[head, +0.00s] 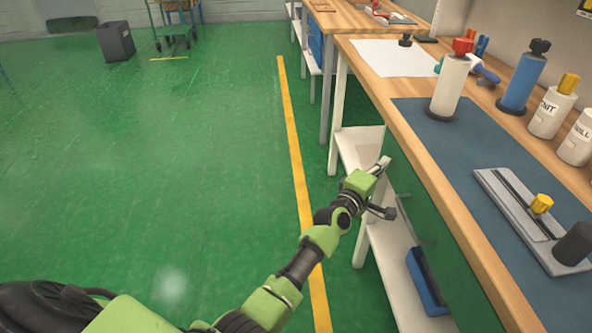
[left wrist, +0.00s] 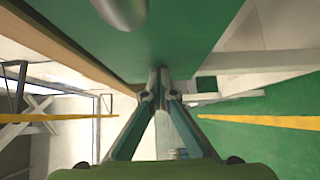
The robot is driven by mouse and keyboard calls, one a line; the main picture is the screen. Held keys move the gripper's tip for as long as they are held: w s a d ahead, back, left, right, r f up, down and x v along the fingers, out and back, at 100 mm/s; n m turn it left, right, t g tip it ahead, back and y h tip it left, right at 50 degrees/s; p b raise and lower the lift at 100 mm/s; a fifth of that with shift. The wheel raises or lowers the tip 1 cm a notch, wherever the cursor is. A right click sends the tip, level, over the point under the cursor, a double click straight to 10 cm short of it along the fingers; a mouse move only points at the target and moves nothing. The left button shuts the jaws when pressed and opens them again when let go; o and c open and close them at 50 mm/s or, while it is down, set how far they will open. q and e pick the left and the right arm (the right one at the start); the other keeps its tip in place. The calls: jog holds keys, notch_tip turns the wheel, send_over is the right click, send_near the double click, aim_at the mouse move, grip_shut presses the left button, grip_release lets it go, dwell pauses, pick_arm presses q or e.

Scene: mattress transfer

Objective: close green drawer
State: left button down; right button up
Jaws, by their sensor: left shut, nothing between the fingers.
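The green drawer (head: 447,262) is under the wooden top of the workbench on the right. Its front faces the aisle, with a bar handle (head: 428,242) on it. I cannot tell whether it is flush or slightly out. My left gripper (head: 383,164) is at the far end of the drawer front, just below the bench top, with its fingers together and empty. In the left wrist view, the shut fingers (left wrist: 161,78) point toward the green panel (left wrist: 178,38), and a grey rounded part (left wrist: 122,10) shows at the top. Contact with the panel cannot be told. My right gripper is not shown.
The workbench (head: 412,120) carries a blue mat (head: 480,150), bottles and a grey tool plate (head: 525,218). A blue bin (head: 426,283) sits on the lower shelf. A yellow line (head: 298,170) runs along the green floor, which is open to the left.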

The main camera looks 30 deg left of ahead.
pick_arm(q)
jog(key=shift+d+r, duration=0.25)
jog(key=s+a, duration=0.2)
jog(key=s, duration=0.9)
jog(key=shift+s+a+f, duration=0.2)
jog(key=shift+s+a, duration=0.2)
